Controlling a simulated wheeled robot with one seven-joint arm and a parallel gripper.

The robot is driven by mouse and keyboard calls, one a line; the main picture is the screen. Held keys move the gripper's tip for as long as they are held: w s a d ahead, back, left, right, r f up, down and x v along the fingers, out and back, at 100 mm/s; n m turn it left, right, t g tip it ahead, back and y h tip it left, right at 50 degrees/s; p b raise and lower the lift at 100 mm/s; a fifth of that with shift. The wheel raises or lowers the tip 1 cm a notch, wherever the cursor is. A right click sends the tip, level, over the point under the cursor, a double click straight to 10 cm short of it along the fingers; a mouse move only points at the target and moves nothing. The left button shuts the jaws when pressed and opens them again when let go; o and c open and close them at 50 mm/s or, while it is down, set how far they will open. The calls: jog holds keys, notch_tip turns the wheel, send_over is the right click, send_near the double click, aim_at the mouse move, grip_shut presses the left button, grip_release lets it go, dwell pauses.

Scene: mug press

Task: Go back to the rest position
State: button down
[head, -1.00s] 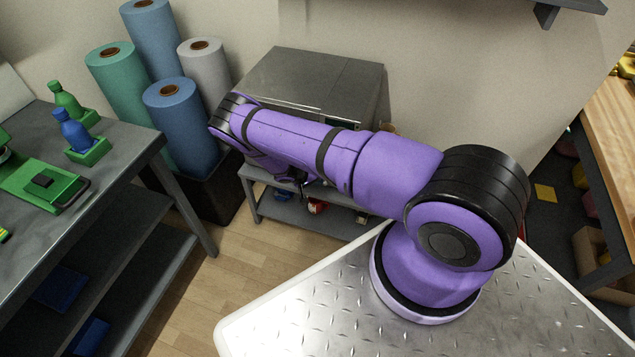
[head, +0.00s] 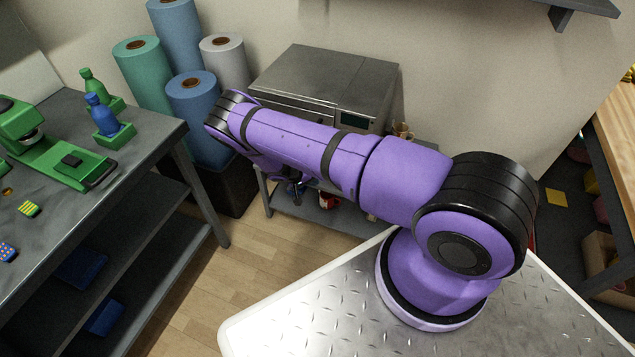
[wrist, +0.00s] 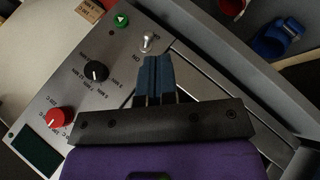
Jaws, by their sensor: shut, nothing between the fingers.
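My gripper shows in the wrist view (wrist: 153,75) with its two dark blue fingers together and nothing between them. It is in front of the control panel of a grey metal machine (wrist: 190,75), whose toggle switch (wrist: 149,42) appears just beyond the fingertips. The panel also bears a black knob (wrist: 96,71), a red knob (wrist: 58,118), a green button (wrist: 121,20) and a dark display (wrist: 34,151). I cannot tell whether the fingers touch the panel. In the head view my purple arm reaches left across the front of the machine (head: 325,75) and hides most of the gripper.
A grey workbench (head: 150,135) with a green press (head: 65,160) and two bottles in holders stands at left. Rolls (head: 200,110) stand behind it. A stand with a low shelf (head: 295,205) carries the machine. Wooden floor (head: 235,265) is clear between. A wall shelf (head: 535,5) hangs above right.

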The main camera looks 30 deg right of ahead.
jog(key=shift+a, duration=0.35)
jog(key=shift+r, duration=0.15)
